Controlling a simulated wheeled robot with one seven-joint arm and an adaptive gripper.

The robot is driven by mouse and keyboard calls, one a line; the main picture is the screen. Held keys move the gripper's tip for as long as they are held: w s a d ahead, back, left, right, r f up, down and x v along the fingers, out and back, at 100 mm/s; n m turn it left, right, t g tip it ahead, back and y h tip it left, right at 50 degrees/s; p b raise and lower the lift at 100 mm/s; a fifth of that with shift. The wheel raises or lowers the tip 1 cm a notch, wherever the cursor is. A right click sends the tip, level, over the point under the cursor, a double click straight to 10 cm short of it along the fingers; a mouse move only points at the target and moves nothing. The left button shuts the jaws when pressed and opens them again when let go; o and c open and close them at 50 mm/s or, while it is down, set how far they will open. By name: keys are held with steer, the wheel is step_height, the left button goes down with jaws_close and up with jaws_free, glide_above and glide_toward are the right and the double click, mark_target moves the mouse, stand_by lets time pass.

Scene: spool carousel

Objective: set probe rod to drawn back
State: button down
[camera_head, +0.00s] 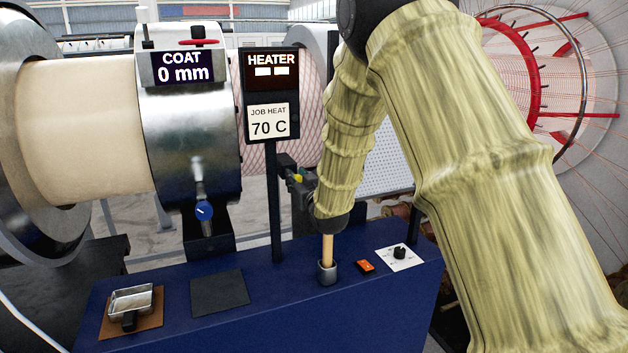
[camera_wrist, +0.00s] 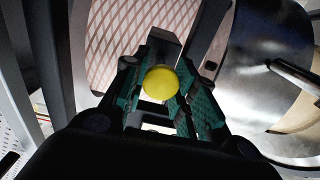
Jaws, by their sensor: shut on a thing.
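The probe rod's round yellow knob (camera_wrist: 161,82) sits between the two teal-padded fingers of my gripper (camera_wrist: 166,88) in the wrist view. My gripper is shut on it. In the head view the yellow knob (camera_head: 298,178) is a small spot at the dark fingers of my gripper (camera_head: 300,187), just right of the heater post. A dark block (camera_wrist: 168,45) lies behind the knob in the wrist view. The rod's shaft is hidden behind the knob and fingers, so how far it is in or out cannot be told.
The HEATER sign (camera_head: 271,72) stands on a dark post close left of my gripper. Below, a blue bench (camera_head: 300,318) carries a cup (camera_head: 327,273) with a wooden handle, an orange switch (camera_head: 365,266), a black knob (camera_head: 400,251) and a metal tray (camera_head: 131,301). A steel coating ring (camera_head: 190,125) is left.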

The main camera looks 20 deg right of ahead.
steer(key=shift+s+d, duration=0.15)
steer(key=shift+s, duration=0.45)
steer(key=shift+s+f+b, duration=0.1)
steer(key=shift+s+b, duration=0.25)
steer(key=shift+s, duration=0.15)
steer(key=c, duration=1.4)
jaws_free()
steer(key=o, duration=0.3)
steer(key=shift+s, duration=0.25)
steer(key=shift+w, duration=0.15)
steer(key=s+d, duration=0.1)
steer(key=s, duration=1.1)
steer(key=shift+d, duration=0.2)
